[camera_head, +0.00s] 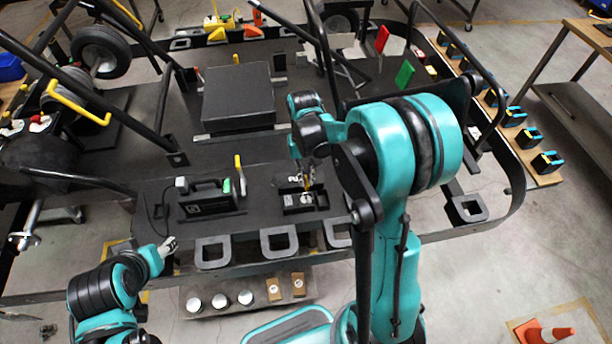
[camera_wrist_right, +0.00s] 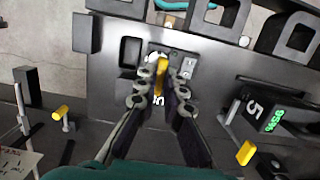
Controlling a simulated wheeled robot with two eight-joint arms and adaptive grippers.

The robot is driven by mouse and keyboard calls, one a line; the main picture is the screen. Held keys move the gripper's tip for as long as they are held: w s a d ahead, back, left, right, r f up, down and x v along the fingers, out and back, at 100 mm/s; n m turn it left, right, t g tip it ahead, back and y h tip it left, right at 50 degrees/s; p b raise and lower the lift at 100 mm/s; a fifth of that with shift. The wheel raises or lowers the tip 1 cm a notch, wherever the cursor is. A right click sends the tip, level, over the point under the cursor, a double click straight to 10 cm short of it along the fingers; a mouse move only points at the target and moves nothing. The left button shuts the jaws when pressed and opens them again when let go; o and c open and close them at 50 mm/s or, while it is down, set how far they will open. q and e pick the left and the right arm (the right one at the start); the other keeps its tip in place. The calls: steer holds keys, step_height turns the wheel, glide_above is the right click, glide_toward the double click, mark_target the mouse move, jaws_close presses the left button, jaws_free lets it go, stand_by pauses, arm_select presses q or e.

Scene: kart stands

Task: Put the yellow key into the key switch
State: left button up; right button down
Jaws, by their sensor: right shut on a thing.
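My right gripper (camera_head: 308,178) is shut on the yellow key (camera_wrist_right: 161,78), its two fingers on either side of it in the right wrist view (camera_wrist_right: 160,92). The key points down over a dark panel. A pale round part, apparently the key switch (camera_wrist_right: 152,58), shows just past the key tip, and in the head view it shows as a light spot (camera_head: 306,199) below the gripper. The fingers and key partly hide it, so I cannot tell whether the tip touches or enters it. My left gripper (camera_head: 169,246) is empty at the table's front edge; its opening is unclear.
A black box (camera_head: 238,98) stands behind. Black frame bars (camera_head: 322,60) rise around the workspace. Square loops (camera_head: 279,242) line the front edge.

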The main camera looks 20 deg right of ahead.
steer(key=shift+f+b, duration=1.7)
steer(key=shift+f, duration=0.6)
steer(key=shift+f+b, duration=1.5)
steer(key=shift+b, duration=0.1)
steer(key=c, duration=1.6)
jaws_free()
steer(key=shift+o, duration=0.2)
steer(key=shift+r, duration=0.15)
steer(key=r, duration=0.4)
steer(key=w+r, duration=0.1)
steer(key=r, duration=0.6)
steer(key=shift+w+d+r, duration=0.2)
steer(key=shift+w+r, duration=0.15)
steer(key=shift+w, duration=0.05)
